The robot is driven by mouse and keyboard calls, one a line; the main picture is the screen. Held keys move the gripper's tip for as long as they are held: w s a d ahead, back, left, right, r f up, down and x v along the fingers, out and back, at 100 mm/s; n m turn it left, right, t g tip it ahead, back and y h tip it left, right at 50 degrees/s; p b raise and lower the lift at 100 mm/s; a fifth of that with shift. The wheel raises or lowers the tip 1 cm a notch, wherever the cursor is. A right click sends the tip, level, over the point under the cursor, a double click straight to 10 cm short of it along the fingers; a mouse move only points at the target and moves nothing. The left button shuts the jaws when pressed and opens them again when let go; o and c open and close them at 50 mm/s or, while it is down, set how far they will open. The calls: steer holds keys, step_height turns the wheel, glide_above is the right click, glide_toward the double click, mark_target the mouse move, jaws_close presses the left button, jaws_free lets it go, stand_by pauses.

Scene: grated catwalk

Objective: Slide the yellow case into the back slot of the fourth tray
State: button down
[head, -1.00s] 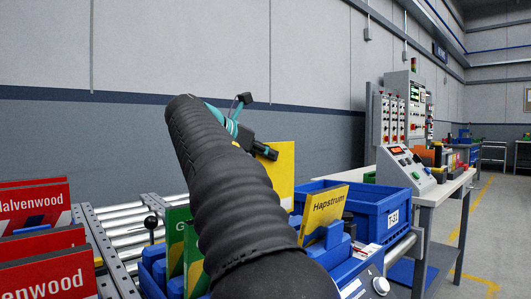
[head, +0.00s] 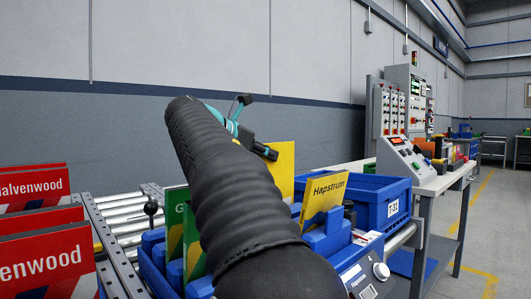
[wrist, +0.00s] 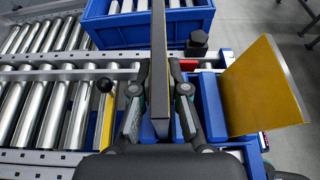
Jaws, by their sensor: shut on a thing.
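My gripper (head: 262,150) is shut on a yellow case (head: 284,168), held upright above the roller line in the head view. In the wrist view the case (wrist: 160,60) shows edge-on as a dark strip between the fingers of my gripper (wrist: 160,110). A blue slotted tray (head: 340,235) stands below and partly behind my arm. Another yellow case, marked Hapstrum (head: 324,196), stands tilted in that tray; it also shows at the right of the wrist view (wrist: 262,92). The held case's lower edge and the slot below it are hidden.
A green case (head: 176,225) stands in a blue tray left of my arm. Red cases (head: 45,265) stand at the far left. A blue bin labelled T-31 (head: 393,211) is behind the tray. A black-knobbed lever (head: 151,209) rises beside the rollers (head: 125,225).

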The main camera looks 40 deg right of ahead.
steer(key=shift+f+b, duration=1.25)
steer(key=shift+f, duration=1.2)
steer(key=c, duration=1.1)
jaws_free()
steer(key=shift+s, duration=0.1)
steer(key=shift+o, duration=0.2)
steer(key=o, duration=0.4)
steer(key=shift+c, duration=0.2)
steer(key=shift+r, duration=0.1)
steer(key=shift+r+p, duration=4.15)
steer(key=shift+p, duration=0.3)
